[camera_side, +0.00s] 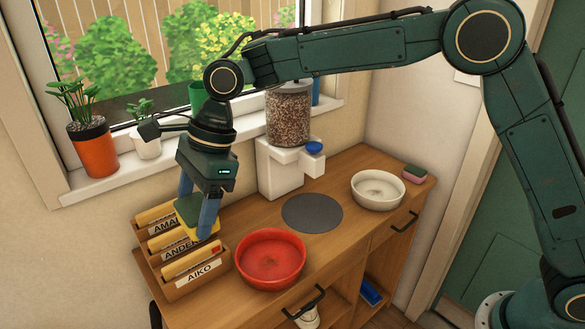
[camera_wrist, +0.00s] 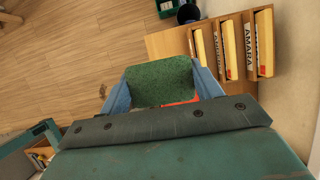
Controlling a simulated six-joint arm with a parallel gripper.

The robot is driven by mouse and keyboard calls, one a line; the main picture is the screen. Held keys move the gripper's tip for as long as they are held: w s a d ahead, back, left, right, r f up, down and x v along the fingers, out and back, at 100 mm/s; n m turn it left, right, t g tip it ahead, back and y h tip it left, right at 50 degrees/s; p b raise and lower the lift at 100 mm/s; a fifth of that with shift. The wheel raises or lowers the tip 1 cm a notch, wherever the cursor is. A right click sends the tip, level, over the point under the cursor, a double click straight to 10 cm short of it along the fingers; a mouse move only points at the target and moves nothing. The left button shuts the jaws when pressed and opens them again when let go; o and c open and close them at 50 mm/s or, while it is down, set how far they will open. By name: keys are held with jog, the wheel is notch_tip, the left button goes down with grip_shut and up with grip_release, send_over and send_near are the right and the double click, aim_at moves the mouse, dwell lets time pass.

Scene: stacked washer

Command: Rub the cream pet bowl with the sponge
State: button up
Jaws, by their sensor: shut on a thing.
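My gripper (camera_side: 197,222) is shut on a yellow sponge (camera_side: 190,212) with a green scouring face. It holds the sponge beside the file boxes, left of the red bowl. In the wrist view the sponge's green face (camera_wrist: 160,84) fills the gap between my blue fingers (camera_wrist: 161,92). The cream pet bowl (camera_side: 378,190) stands upright on the right part of the wooden cabinet, well to the right of my gripper; I do not see it in the wrist view. A second sponge, pink and green (camera_side: 414,174), lies right of the cream bowl.
A red bowl (camera_side: 270,260) sits at the cabinet's front, and a grey round mat (camera_side: 312,213) lies between the bowls. A white food dispenser (camera_side: 282,168) stands behind the mat. Labelled file boxes (camera_side: 190,277) stand close to my gripper. Potted plants (camera_side: 95,150) line the windowsill.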

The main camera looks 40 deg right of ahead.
jog(key=w+d+m+t, duration=0.15)
jog(key=w+d, duration=0.35)
jog(key=d, duration=0.9)
jog(key=w+d+m, duration=0.3)
jog(key=w+d, duration=0.1)
jog(key=d, duration=1)
jog(key=s+d+m+t+h, duration=0.1)
jog(key=s+d+m, duration=0.15)
jog(key=d, duration=1.15)
jog(key=s+d+m+t, duration=0.1)
jog(key=s+d+m, duration=0.15)
jog(key=d, duration=1.15)
notch_tip(320, 180, down, 16)
jog(key=shift+s+a+n, duration=0.3)
jog(key=shift+a+n, duration=0.05)
jog(key=shift+n, duration=0.1)
jog(key=shift+f+g, duration=0.15)
jog(key=shift+g, duration=0.1)
